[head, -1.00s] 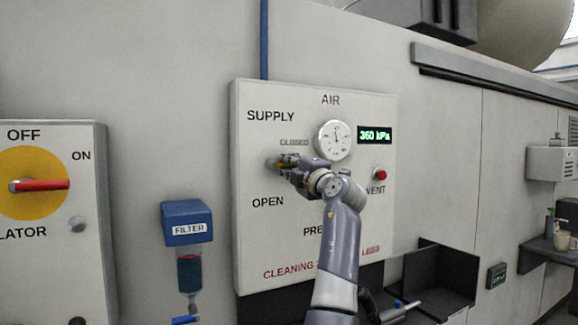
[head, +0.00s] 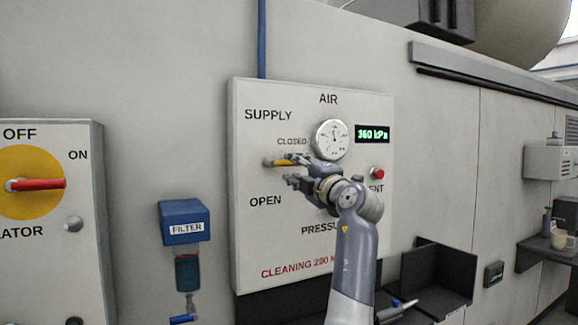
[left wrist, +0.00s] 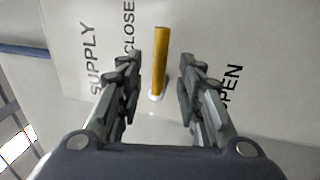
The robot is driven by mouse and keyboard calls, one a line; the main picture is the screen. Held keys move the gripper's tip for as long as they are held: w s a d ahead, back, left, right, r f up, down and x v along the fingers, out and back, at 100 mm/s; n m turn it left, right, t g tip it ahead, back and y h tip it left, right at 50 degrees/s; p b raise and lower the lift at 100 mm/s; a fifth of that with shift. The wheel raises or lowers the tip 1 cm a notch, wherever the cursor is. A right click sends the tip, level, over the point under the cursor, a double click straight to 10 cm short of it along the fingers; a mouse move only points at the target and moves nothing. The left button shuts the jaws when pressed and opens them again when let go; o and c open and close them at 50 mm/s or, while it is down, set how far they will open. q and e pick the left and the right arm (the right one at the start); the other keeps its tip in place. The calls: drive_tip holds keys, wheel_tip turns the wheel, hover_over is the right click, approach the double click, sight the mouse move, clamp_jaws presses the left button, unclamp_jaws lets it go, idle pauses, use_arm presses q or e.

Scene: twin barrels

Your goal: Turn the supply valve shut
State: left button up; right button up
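The supply valve has a yellow handle (head: 280,162) on the AIR panel (head: 250,225). It lies about level, pointing right from its pivot, below the CLOSED label and above the OPEN label. My left gripper (head: 289,170) is open just in front of the panel at the handle, with one finger near the handle and the other below it. In the left wrist view, the yellow handle (left wrist: 160,62) stands between the two spread fingers of the left gripper (left wrist: 158,88), with a gap on both sides. My right gripper is not in view.
A round gauge (head: 331,139), a display (head: 372,134) reading 360 kPa and a red button (head: 377,172) sit right of the valve. A blue filter (head: 185,222) hangs left of the panel. A box with a red switch handle (head: 38,185) is at far left.

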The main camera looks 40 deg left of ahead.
use_arm(q)
drive_tip(key=v, duration=0.7)
idle(0.3)
